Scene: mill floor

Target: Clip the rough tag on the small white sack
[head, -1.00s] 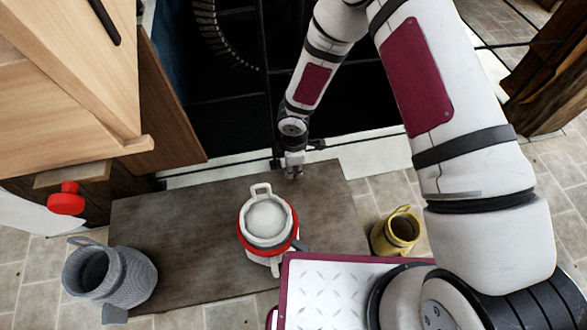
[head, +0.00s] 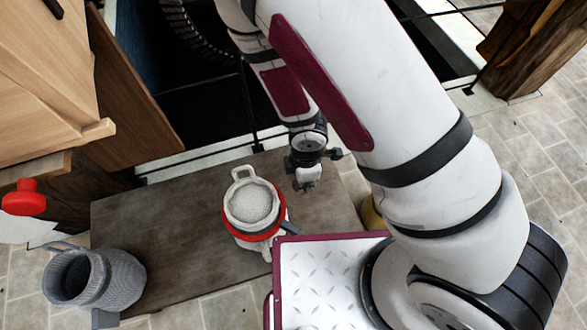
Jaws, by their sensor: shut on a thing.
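The small white sack (head: 251,207) stands on the dark board, upright, with an open top filled with pale grainy stuff, a red band around it and a loop handle at the back. A dark piece sticks out at its right side. My gripper (head: 307,184) is to the right of the sack and a little behind it in the head view, apart from it, pointing down over the board's right part. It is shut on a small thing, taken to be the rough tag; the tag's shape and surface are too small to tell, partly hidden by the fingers.
A yellow container (head: 371,213) is mostly hidden behind my arm. A red knob (head: 24,198) and wooden cabinet (head: 45,90) are at left. The dark board (head: 165,215) is bare between the sacks.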

